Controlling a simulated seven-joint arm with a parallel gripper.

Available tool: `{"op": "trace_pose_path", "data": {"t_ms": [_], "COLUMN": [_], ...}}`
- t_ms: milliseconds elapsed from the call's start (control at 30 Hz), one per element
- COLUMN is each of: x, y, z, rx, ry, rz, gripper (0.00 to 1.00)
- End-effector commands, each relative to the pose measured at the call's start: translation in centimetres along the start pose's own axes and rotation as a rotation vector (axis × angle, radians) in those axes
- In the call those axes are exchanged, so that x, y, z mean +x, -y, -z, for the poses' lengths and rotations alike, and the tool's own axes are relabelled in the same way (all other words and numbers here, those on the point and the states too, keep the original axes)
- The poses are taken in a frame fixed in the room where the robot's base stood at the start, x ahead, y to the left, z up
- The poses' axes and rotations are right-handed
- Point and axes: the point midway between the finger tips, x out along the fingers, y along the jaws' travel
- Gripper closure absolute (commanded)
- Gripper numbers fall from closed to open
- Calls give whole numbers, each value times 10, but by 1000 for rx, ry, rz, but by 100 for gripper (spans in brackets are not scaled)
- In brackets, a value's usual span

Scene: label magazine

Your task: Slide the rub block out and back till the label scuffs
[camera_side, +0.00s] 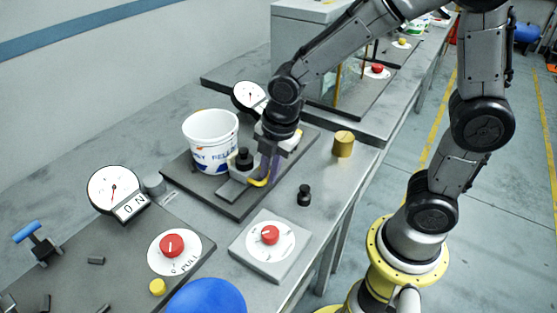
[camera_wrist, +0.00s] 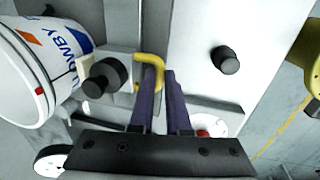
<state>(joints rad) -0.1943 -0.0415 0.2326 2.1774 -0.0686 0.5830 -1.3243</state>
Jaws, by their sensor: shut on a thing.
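The white bucket with a blue and orange printed label (camera_side: 211,143) stands upright on a dark base plate (camera_side: 231,206). In the wrist view the bucket (camera_wrist: 28,70) is at the upper left, its label facing the block. The rub block, a grey block with a black knob (camera_side: 243,160), sits beside the bucket; its knob also shows in the wrist view (camera_wrist: 103,78). A yellow handle (camera_wrist: 152,66) is attached to the block. My gripper (camera_side: 271,165) is shut on the yellow handle, its purple fingers (camera_wrist: 160,90) around it. Whether block and label touch, and any scuff, I cannot tell.
A black weight (camera_side: 304,195) stands on the bench right of the plate, with a brass cylinder (camera_side: 343,144) beyond it. A red dial (camera_side: 269,235) is on a grey plate in front. A gauge (camera_side: 249,96) stands behind the bucket.

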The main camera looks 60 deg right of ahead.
Motion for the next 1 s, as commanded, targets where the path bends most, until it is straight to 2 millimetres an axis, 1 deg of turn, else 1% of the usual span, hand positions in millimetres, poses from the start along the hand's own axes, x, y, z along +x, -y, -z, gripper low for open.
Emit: {"op": "trace_pose_path", "data": {"t_ms": [33, 100, 200, 300, 567, 600, 733, 767, 1000], "x": [-1, -1, -1, -1, -1, -1, -1, -1, -1], "y": [-1, -1, -1, -1, -1, -1, -1, -1, 0], "z": [10, 20, 28, 32, 32, 31, 31, 31, 31], "rx": [-7, -5, -2, 1, 3, 3, 2, 2, 2], "ry": [-3, -2, -2, -2, -2, -2, -1, -1, -1], "rz": [-5, -4, -5, -6, -6, -6, -5, -4, -3], "gripper": [100, 100, 100, 100, 100, 80, 57, 55, 55]}}
